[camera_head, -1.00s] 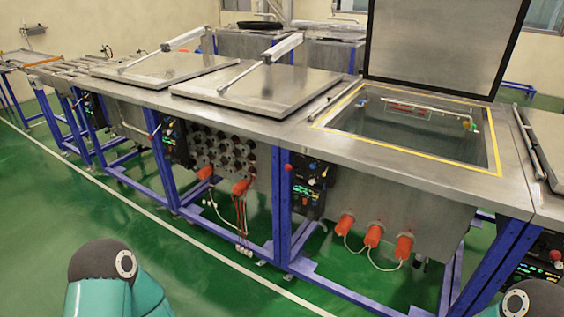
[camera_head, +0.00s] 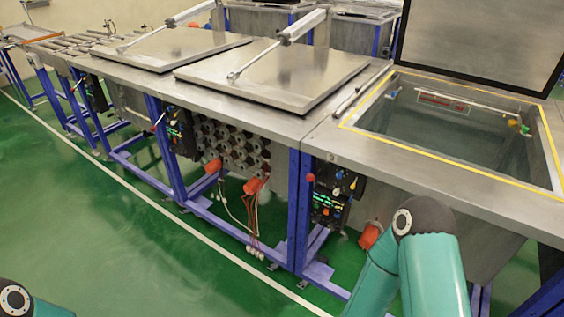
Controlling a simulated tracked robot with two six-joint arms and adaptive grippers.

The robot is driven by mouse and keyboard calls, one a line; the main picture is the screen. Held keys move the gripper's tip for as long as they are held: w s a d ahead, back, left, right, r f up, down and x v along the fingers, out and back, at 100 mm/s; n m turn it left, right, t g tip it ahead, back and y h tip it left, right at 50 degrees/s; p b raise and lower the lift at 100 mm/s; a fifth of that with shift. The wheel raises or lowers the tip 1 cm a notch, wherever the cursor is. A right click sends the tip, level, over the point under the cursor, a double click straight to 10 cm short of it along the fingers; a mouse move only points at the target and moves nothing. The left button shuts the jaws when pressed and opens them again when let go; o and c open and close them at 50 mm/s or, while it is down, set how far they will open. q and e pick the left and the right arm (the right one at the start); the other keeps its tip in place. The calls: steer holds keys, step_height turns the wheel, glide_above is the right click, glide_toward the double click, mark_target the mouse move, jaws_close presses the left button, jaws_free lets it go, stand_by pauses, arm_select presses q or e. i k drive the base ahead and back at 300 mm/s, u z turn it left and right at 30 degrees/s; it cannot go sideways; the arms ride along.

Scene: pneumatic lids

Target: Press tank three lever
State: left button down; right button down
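A row of steel tanks runs across the view. The tank at right is open, with a yellow-edged rim (camera_head: 400,148) and its lid (camera_head: 480,40) raised. Two tanks to its left have closed lids, a nearer lid (camera_head: 275,78) and a farther lid (camera_head: 165,45). A control panel (camera_head: 330,195) with small coloured knobs and lights sits on the front below the open tank's left corner. A similar panel (camera_head: 180,132) is farther left. I cannot tell which tank is three or pick out its lever. Neither gripper is in view; only teal arm links show.
Blue frame legs (camera_head: 294,210) stand under the tanks. Orange fittings (camera_head: 254,185) and hanging cables (camera_head: 254,225) stick out from the fronts. My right arm covers part of the open tank's front. The green floor (camera_head: 110,220) at left is clear.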

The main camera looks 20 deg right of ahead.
mark_target(309, 177)
steer(key=i, duration=1.05)
steer(key=z, duration=0.5)
